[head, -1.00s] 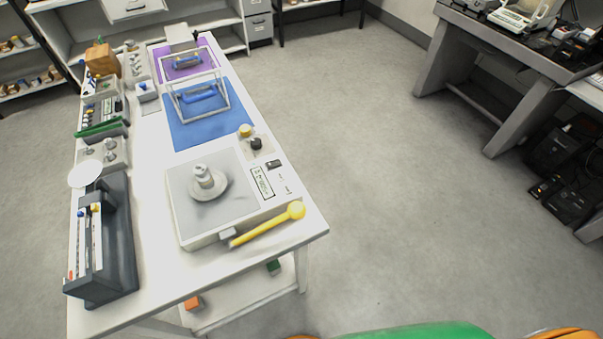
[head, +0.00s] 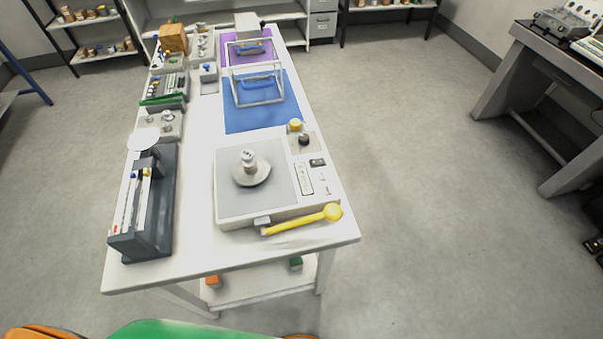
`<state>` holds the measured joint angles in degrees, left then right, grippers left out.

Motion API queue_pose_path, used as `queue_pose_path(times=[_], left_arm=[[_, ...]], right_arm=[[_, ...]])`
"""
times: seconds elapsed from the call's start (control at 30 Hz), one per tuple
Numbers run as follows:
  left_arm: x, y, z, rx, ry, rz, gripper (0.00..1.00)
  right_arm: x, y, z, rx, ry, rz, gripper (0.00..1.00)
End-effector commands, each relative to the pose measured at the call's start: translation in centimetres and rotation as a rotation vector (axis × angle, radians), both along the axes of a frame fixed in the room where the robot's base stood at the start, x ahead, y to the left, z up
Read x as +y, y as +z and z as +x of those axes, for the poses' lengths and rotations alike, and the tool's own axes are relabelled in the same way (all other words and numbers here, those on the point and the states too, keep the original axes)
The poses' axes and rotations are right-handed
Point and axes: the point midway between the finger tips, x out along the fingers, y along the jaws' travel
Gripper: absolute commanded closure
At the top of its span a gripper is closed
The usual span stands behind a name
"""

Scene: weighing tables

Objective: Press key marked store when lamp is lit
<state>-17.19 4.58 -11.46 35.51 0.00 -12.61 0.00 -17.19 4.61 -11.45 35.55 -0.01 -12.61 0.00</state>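A scale (head: 235,198) stands near the front of the white table, with a metal weight (head: 248,161) on its round pan. On its right side are a small display (head: 304,179) and small keys (head: 325,190), whose markings are too small to read. A small dark window (head: 318,162) sits above the keys. Behind the scale is a small box with a yellow round top (head: 295,125) and a dark knob (head: 304,140). I cannot tell which part is the lamp, whether it is lit, or which key is marked store. Neither gripper shows.
A yellow spoon-like tool (head: 300,219) lies along the scale's front edge. A dark grey rack (head: 150,225) stands at left. Open floor lies to the right.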

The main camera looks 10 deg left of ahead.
Motion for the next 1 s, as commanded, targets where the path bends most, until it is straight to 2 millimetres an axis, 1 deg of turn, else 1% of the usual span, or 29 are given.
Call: queue_pose_path(times=[0.4,0.47,0.5,0.57,0.6,0.67,0.7,1.0], left_arm=[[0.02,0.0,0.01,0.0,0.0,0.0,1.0],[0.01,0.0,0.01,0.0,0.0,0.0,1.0],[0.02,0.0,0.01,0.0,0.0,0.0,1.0],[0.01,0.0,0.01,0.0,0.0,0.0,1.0],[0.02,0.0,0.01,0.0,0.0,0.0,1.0],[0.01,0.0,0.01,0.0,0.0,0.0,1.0],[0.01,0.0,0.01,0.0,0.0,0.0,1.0],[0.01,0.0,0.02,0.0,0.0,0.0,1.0]], right_arm=[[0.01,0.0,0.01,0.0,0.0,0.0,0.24],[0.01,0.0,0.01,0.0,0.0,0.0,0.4],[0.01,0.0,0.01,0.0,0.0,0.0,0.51],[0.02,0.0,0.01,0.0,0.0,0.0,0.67],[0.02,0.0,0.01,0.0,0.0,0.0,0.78],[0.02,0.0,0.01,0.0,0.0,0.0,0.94],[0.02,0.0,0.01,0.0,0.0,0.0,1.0],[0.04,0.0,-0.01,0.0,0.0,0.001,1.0]])
